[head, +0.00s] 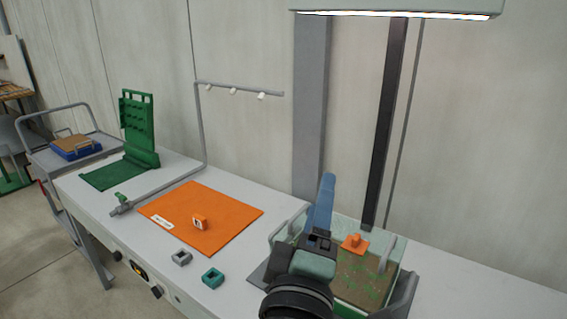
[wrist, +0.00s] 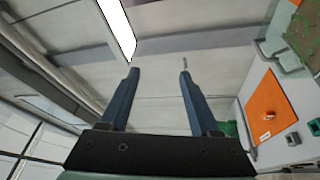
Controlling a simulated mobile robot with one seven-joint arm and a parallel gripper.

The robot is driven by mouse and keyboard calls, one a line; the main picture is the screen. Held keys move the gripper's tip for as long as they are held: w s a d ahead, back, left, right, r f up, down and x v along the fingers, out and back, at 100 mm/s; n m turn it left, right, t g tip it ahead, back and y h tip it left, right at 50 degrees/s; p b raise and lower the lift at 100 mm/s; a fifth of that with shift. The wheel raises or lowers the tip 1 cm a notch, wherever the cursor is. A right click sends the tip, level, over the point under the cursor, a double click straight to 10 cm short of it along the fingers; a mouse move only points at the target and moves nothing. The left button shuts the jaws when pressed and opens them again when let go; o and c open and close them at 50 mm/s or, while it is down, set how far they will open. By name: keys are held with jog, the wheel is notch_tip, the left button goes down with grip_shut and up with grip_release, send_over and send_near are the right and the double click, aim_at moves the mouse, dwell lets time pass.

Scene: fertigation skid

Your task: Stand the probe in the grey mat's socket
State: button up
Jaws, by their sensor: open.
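I cannot pick out the probe for certain. A small grey block (head: 181,257) with a square opening lies at the front of the bench, and it also shows in the wrist view (wrist: 293,138). A dark grey sheet or tray edge (head: 257,277) shows beside my arm; I cannot tell if it is the grey mat. My gripper (head: 325,190) points upward in front of the planted tray, above the bench. In the wrist view my gripper (wrist: 158,72) is open with nothing between its blue fingers. My arm hides part of the tray and bench.
An orange mat (head: 225,235) carries a small orange block (head: 200,222). A teal block (head: 213,277) lies nearby. A clear-walled tray (head: 385,292) holds soil and an orange piece (head: 354,244). A green stand (head: 137,125), a bent rail (head: 202,130) and a post (head: 312,110) rise behind.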

jog(key=s+a+r+m+t+y, duration=0.2)
jog(key=s+r+m+t, duration=0.2)
jog(key=r, duration=0.8)
jog(key=s+a+r+m+t+y, duration=0.2)
jog(key=s+r+m+t, duration=0.2)
jog(key=r, duration=0.9)
jog(key=s+m, duration=0.3)
jog(key=m, duration=0.1)
jog(key=shift+s+a+r+y, duration=0.25)
jog(key=shift+s+a+y, duration=0.15)
jog(key=shift+r+p, duration=0.95)
